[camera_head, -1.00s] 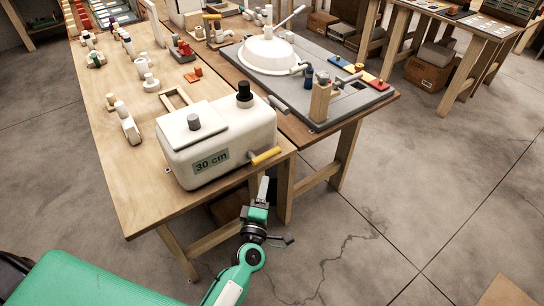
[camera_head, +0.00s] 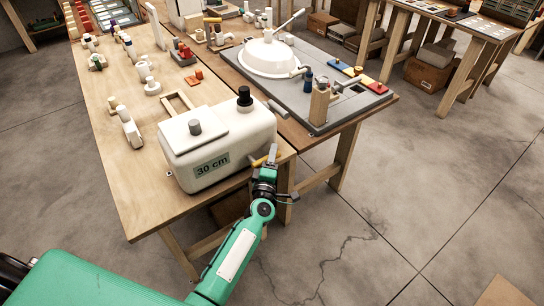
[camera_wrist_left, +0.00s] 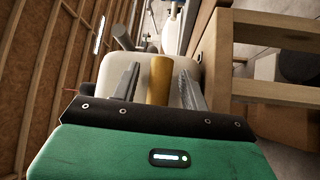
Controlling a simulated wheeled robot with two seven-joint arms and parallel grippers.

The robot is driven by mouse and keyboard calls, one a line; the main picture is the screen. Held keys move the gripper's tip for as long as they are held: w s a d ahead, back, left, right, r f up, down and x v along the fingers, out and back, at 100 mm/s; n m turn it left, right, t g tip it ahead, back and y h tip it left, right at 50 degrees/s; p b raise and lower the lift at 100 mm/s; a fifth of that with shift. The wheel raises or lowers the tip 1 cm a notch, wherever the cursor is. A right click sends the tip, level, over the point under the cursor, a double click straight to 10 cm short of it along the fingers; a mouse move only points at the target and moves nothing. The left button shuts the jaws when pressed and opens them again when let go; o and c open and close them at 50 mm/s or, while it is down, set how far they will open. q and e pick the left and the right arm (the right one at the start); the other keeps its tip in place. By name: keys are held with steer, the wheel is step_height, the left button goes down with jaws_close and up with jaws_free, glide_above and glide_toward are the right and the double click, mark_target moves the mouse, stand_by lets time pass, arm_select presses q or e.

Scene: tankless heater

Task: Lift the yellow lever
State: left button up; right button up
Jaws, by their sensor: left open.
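The yellow lever (camera_head: 262,160) sticks out from the lower right side of the white tank (camera_head: 222,143), which is labelled "30 cm" and stands at the near corner of the wooden table. My left gripper (camera_head: 272,155) is at the lever and partly hides it in the head view. In the left wrist view, the yellow lever (camera_wrist_left: 159,80) lies between the two open fingers (camera_wrist_left: 157,82), with a gap visible on its left and a narrower one on its right. The white tank (camera_wrist_left: 143,66) is right behind it. My right gripper is not in view.
The wooden table (camera_head: 125,185) holds small parts along its left side. A grey board (camera_head: 310,90) with a white dome (camera_head: 269,57) lies on the neighbouring table. The floor (camera_head: 380,230) to the right is clear.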

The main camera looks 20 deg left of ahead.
arm_select(q)
jaws_close()
